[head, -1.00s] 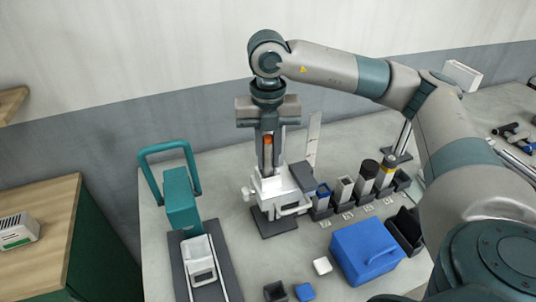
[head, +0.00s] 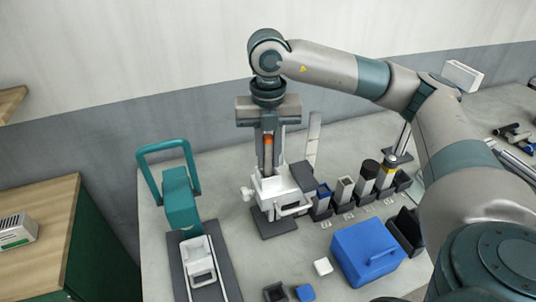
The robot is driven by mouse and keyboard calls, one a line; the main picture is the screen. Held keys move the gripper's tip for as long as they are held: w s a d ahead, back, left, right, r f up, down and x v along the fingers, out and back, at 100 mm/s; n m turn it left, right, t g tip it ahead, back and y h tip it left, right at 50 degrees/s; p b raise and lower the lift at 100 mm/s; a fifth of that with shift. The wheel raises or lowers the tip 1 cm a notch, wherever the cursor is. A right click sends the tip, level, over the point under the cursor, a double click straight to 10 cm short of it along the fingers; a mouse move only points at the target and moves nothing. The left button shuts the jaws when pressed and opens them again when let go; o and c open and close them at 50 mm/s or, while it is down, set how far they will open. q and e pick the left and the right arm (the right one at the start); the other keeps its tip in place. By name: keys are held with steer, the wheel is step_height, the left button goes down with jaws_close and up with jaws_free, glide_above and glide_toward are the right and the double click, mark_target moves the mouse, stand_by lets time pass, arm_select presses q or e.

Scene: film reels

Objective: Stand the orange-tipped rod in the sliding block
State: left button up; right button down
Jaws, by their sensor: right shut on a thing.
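The orange-tipped rod (head: 268,141) is upright between the fingers of my right gripper (head: 268,150), which is shut on it. The rod's lower end is down at the white block on the stand (head: 276,186); I cannot tell how deep it sits or whether this is the sliding block. Another white block with a square opening (head: 199,262) lies on a dark rail (head: 228,268) at the front left, below a teal handled frame (head: 181,196). My left gripper is not in view.
A row of holders with blue-, black- and yellow-marked pieces (head: 367,178) stands right of the stand. A blue box (head: 367,252), a small white cube (head: 323,266) and a small blue cube (head: 305,292) lie in front. A wooden cabinet (head: 40,215) stands at left.

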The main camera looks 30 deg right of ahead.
mark_target(269, 136)
steer(key=shift+f+b, duration=0.55)
steer(key=shift+f, duration=0.05)
steer(key=c, duration=1.9)
jaws_free()
steer(key=shift+r, duration=0.15)
steer(key=shift+r+p, duration=2.85)
steer(key=shift+r, duration=2.6)
steer(key=shift+s+f, duration=0.1)
